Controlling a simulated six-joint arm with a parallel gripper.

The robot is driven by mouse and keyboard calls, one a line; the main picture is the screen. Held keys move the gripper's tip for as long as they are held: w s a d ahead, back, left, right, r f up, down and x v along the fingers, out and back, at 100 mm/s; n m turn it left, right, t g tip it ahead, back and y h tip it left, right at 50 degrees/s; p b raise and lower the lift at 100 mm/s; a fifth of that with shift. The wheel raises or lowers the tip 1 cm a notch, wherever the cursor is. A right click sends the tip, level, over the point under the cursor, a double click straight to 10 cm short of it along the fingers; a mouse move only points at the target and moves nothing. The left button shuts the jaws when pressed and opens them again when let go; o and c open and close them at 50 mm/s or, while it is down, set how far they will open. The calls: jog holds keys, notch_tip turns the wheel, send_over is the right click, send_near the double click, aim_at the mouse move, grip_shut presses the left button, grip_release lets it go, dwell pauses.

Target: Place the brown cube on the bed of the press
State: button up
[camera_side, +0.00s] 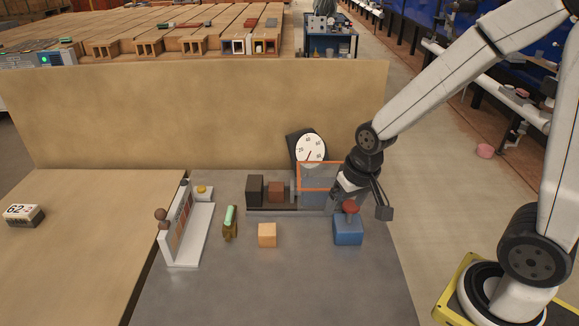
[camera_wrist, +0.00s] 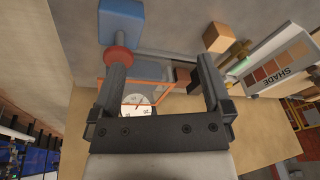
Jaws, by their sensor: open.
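A reddish-brown cube (camera_side: 276,192) sits on the press bed (camera_side: 285,211), between a dark block (camera_side: 255,190) and the press's upright plate. In the wrist view the brown cube (camera_wrist: 183,75) shows partly, close to one finger. A clear guard with an orange frame (camera_side: 318,163) stands at the right end of the press. My gripper (camera_side: 364,200) is open and empty, to the right of the guard and over the red-knobbed blue box (camera_side: 348,232). In the wrist view a finger of my gripper (camera_wrist: 160,62) overlaps the red knob (camera_wrist: 120,58); I cannot tell whether they touch.
A light orange cube (camera_side: 267,234) lies in front of the press. A green-topped brown item (camera_side: 229,222) and a white stand with colour swatches (camera_side: 190,225) are to its left. A gauge (camera_side: 310,148) stands behind the press. The table front is clear.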

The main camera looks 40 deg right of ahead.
jog(key=s+n, duration=0.3)
jog(key=shift+s+a+f+n, duration=0.2)
jog(key=shift+s+f+n, duration=0.1)
jog(key=shift+s, duration=0.1)
dwell(0.4)
